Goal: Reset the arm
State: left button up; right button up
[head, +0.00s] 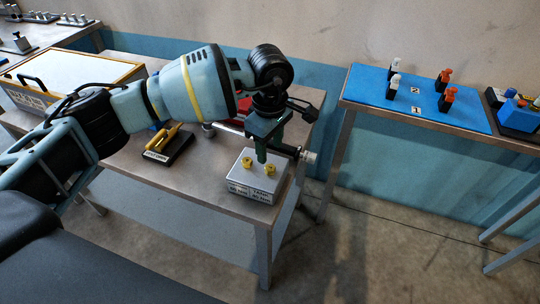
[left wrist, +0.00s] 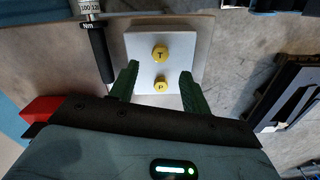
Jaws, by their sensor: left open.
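My left arm reaches in from the left over the middle table in the head view. Its gripper (head: 265,155) points down, with green fingers just above a silver block (head: 250,193) near the table's right end. The block carries two yellow knobs (head: 270,170). In the left wrist view my left gripper (left wrist: 159,78) is open and empty, its fingers apart either side of the lower part of the block (left wrist: 140,45). The knobs there read T (left wrist: 160,53) and P (left wrist: 161,86). Whether the fingertips touch the block cannot be told. My right gripper is in neither view.
A black-handled tool marked Nm (left wrist: 96,50) lies beside the block. A black stand with a yellow item (head: 170,143) and a framed board (head: 65,75) are on the same table (head: 205,178). A blue mat (head: 440,115) with several small pieces lies on the right table.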

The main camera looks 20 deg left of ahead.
pick_arm(q)
jog(key=shift+r, duration=0.9)
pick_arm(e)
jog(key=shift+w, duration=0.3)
